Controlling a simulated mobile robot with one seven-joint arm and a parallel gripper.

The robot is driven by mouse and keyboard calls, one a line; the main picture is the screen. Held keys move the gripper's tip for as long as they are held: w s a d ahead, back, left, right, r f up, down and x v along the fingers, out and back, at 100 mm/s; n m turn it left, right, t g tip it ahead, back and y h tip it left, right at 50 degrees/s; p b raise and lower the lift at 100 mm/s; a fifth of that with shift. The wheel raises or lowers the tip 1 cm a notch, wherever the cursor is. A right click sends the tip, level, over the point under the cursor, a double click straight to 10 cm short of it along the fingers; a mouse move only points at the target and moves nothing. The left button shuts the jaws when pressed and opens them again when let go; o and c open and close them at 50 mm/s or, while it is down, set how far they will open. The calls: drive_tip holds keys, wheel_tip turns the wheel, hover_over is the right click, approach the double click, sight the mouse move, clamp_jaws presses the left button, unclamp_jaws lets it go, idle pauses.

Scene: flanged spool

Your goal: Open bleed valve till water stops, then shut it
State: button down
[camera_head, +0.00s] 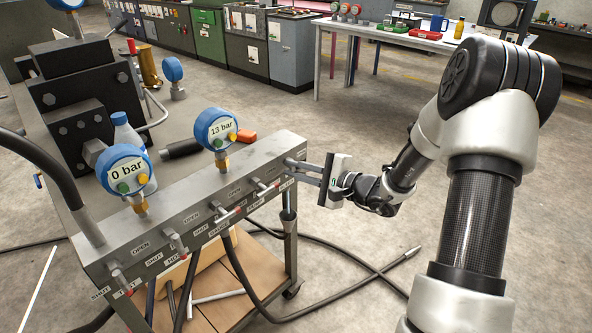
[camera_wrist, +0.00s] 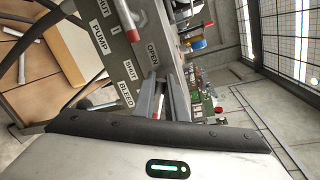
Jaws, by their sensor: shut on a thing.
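The grey valve manifold (camera_head: 200,205) runs along the bench edge, with several small levers beside OPEN and SHUT labels. In the wrist view the BLEED label (camera_wrist: 127,96) lies just left of my gripper (camera_wrist: 153,80), with SHUT and OPEN labels close by. My gripper (camera_head: 296,165) is shut at the manifold's right end, on the bleed valve lever. The fingers mostly hide the lever, so I cannot tell its exact angle. The right gauge (camera_head: 216,129) reads 13 bar and the left gauge (camera_head: 125,170) reads 0 bar. I see no clear water stream.
A red-tipped lever (camera_head: 264,186) sits just left of my gripper. Black hoses (camera_head: 345,249) lie on the floor below. The floor to the right is largely free.

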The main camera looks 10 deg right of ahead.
drive_tip(key=c, duration=1.8)
unclamp_jaws()
drive_tip(key=p+v, duration=0.2)
drive_tip(key=v, duration=1.5)
drive_tip(key=shift+s+d, duration=0.2)
drive_tip(key=shift+d, duration=0.05)
